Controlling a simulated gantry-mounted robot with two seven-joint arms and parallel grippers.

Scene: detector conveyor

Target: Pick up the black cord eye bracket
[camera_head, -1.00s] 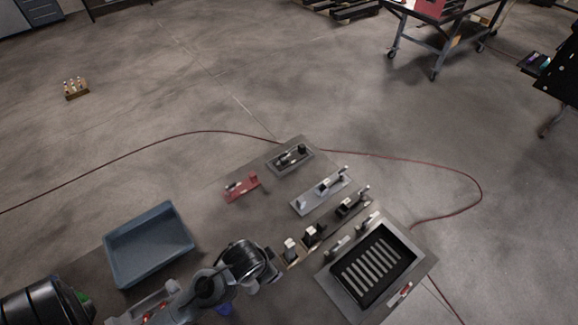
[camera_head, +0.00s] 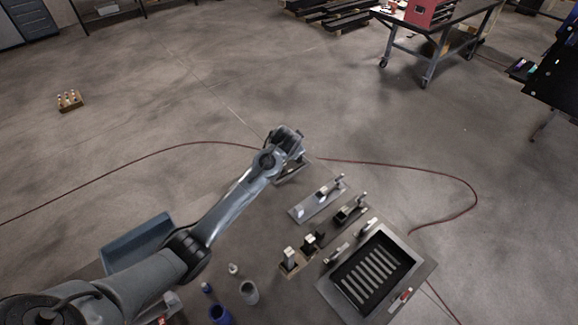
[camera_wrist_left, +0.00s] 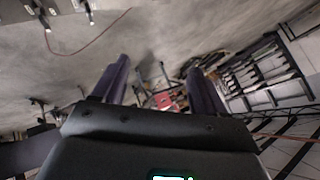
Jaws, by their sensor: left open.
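A dark bracket-like part on a plate (camera_head: 350,209) stands to the right of the arm. A grey tray (camera_head: 291,174) lies under the gripper, mostly hidden. I cannot tell for sure which dark part is the black cord eye bracket. My right gripper is not in view.
A grey fixture plate (camera_head: 316,206) lies beside the arm. Small blocks (camera_head: 290,258) stand nearer, left of a black slotted tray (camera_head: 373,270). A blue-grey bin (camera_head: 135,243) is partly behind the arm. A grey cup (camera_head: 249,292) and a blue cup (camera_head: 220,314) stand near the front.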

